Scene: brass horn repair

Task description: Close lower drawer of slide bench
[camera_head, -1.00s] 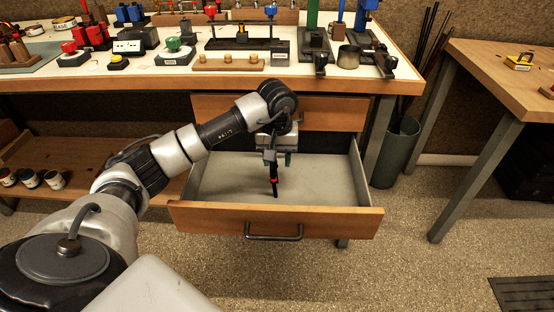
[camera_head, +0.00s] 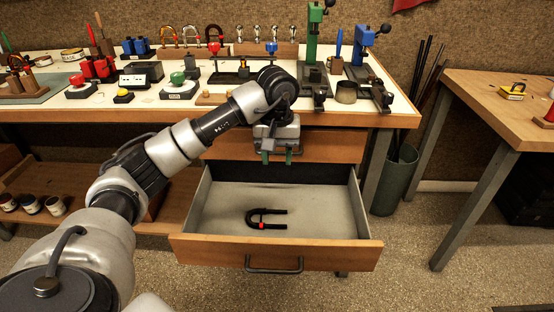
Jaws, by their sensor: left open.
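The lower drawer (camera_head: 212,248) of the slide bench (camera_head: 120,114) is pulled well out, with a grey inside, a wooden front and a dark bar handle (camera_head: 273,266). A small black U-shaped tool with a red part (camera_head: 262,218) lies flat on the drawer floor. My left gripper (camera_head: 277,158) is open and empty, above the back part of the drawer and in front of the upper drawer (camera_head: 335,147). The upper drawer looks shut. My right gripper is not in view.
The bench top holds several blocks, presses and small tools. A grey-green bin (camera_head: 396,182) with dark rods stands right of the bench leg. A second wooden table (camera_head: 490,108) is at the right. The floor in front of the drawer (camera_head: 390,275) is clear.

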